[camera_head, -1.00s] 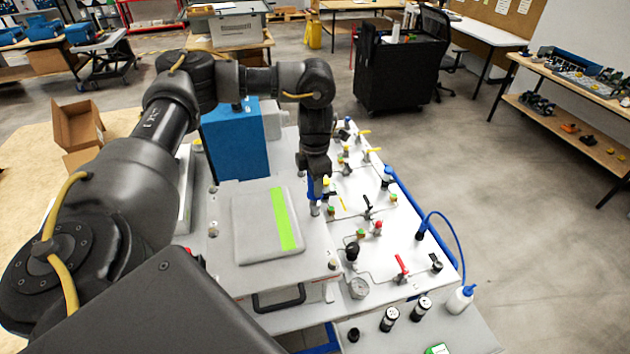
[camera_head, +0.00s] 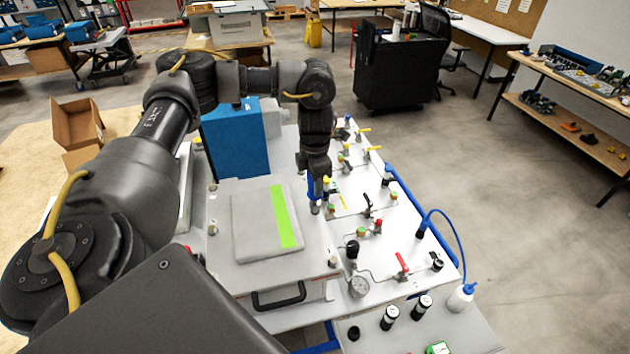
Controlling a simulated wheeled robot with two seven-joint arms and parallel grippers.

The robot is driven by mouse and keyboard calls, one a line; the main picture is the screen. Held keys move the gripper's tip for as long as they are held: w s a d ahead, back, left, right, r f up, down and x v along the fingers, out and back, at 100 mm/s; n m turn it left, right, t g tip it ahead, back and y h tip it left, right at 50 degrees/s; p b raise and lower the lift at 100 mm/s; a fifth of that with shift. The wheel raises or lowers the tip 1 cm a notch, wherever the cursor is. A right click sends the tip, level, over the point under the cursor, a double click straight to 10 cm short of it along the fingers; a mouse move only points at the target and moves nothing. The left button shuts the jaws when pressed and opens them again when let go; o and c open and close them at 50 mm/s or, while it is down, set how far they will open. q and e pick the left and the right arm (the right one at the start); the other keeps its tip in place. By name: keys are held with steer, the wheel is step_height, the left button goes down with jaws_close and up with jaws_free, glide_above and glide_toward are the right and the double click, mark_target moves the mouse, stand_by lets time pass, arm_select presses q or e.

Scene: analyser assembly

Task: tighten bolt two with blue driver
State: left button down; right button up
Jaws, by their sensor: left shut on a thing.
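My left gripper (camera_head: 315,172) reaches down over the right edge of the analyser's grey top plate (camera_head: 225,275). It is shut on the blue driver (camera_head: 312,188), which points downward. The driver's tip is at a small fitting (camera_head: 315,208) near the plate's upper right corner. I cannot tell whether the tip is seated in bolt two, since the bolt head is hidden or too small to see. Another bolt (camera_head: 332,262) shows at the plate's lower right corner. My right gripper is not in view.
A grey cover with a green stripe (camera_head: 262,240) lies on the plate. A blue box (camera_head: 235,140) stands behind it. To the right, a white panel (camera_head: 385,235) carries valves, a gauge (camera_head: 358,287) and tubing. A wash bottle (camera_head: 460,298) stands at the lower right.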

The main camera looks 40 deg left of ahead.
arm_select(q)
steer(key=shift+f+b, duration=0.35)
steer(key=shift+f, duration=0.2)
steer(key=c, duration=1.6)
jaws_free()
jaws_close()
steer(key=shift+m, duration=1)
steer(key=m, duration=0.3)
steer(key=shift+m, duration=0.3)
steer(key=m, duration=0.6)
steer(key=shift+m+p, duration=0.3)
steer(key=m, duration=0.5)
steer(key=shift+o, duration=1.2)
jaws_free()
steer(key=shift+m, duration=0.6)
steer(key=o, duration=0.3)
